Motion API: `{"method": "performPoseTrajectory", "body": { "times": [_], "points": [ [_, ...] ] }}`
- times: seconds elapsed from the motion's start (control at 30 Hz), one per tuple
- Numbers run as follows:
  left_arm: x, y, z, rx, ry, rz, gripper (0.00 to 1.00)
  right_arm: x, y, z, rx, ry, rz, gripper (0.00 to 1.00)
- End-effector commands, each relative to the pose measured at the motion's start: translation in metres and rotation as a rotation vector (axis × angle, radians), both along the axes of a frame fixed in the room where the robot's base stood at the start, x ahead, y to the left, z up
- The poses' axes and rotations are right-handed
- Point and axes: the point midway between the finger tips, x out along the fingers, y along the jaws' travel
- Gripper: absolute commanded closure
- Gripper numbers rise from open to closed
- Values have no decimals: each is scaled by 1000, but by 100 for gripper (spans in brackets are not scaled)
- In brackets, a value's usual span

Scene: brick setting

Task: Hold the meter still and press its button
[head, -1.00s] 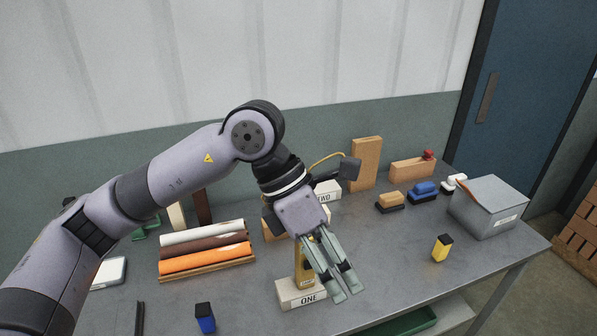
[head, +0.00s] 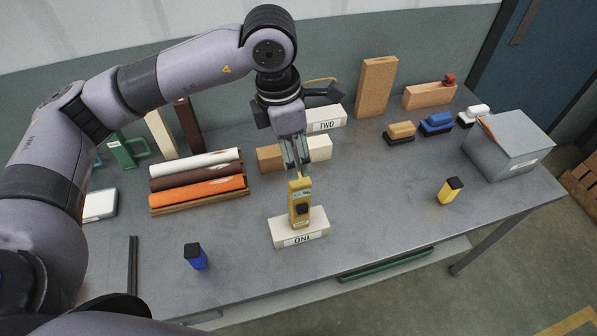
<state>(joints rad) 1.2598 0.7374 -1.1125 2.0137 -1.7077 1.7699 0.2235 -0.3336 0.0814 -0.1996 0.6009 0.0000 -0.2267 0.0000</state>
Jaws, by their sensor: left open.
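The yellow meter (head: 300,193) stands upright on a pale block labelled ONE (head: 300,230), near the middle of the table. A small screen shows near its top, and a dark square part, perhaps the button, sits lower on its front. My left gripper (head: 294,163) points down just above or behind the meter's top. It is open, with its fingers only slightly apart in this view and nothing seen between them. I cannot tell whether the fingertips touch the meter. My right gripper is not in view.
A block labelled TWO (head: 325,119) stands behind my left gripper. Coloured rolls on a rack (head: 200,183) lie to the left. A grey box (head: 507,150) sits at the right. Table between them is clear.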

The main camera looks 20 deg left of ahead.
Motion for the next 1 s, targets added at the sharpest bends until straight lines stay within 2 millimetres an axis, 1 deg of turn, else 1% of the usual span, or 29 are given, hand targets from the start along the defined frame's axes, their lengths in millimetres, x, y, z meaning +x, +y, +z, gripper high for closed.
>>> {"method": "performPoseTrajectory", "body": {
  "times": [0.03,0.07,0.2,0.3,0.4,0.5,0.6,0.7,0.93,1.0],
  "points": [
    [-1,-1,-9,1,5,-1,45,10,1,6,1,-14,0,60],
    [-1,-1,-14,1,5,-1,45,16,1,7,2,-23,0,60],
    [1,-4,-42,1,5,-1,45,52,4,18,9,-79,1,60],
    [3,-6,-60,0,5,0,45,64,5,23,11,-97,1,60],
    [4,-8,-75,-1,4,-1,45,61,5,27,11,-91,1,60],
    [5,-9,-86,-1,3,0,45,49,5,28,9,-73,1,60],
    [6,-9,-93,0,1,-1,45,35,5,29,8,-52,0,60],
    [6,-10,-96,-1,0,-2,45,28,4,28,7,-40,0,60],
    [6,-10,-97,-1,0,-2,45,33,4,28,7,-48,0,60],
    [6,-10,-97,-1,0,-2,49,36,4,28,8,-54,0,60]
  ]
}}
